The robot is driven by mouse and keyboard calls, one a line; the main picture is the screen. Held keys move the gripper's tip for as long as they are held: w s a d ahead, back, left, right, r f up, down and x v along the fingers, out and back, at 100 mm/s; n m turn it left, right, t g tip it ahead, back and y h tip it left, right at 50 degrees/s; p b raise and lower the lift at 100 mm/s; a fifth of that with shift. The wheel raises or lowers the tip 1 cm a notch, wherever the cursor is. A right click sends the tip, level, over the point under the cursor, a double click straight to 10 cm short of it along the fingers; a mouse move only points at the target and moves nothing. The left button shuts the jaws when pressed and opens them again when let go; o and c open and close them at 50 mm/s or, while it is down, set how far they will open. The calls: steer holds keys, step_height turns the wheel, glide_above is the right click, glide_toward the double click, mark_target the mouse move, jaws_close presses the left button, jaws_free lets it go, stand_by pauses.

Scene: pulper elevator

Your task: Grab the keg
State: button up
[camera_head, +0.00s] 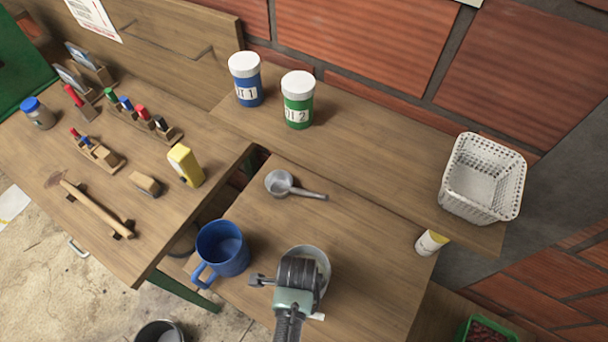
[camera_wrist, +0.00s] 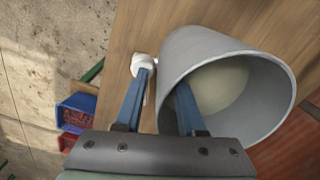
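A grey, open-topped cylindrical container (camera_wrist: 190,50), which I take to be the keg, stands on the lower wooden table. In the head view its pale rim (camera_head: 322,258) shows behind my gripper, which hides much of it. My gripper (camera_wrist: 162,80) is open at the container's rim. In the wrist view one blue finger is inside the container and the other is outside, with its wall between them. A strip of table shows between the outer finger and the wall. A small white part (camera_wrist: 144,64) is at the outer finger's tip; I cannot tell whether they touch.
A blue mug (camera_head: 222,248) stands close left of the container. A metal ladle (camera_head: 282,184) lies behind it. Blue-labelled (camera_head: 246,80) and green-labelled jars (camera_head: 298,100) and a white basket (camera_head: 482,178) are on the back shelf. The table's right part is clear.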

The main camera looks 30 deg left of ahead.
jaws_close()
stand_by(1.0)
stand_by(0.4)
steer(key=shift+w+r, duration=0.1)
steer(key=shift+w, duration=0.05)
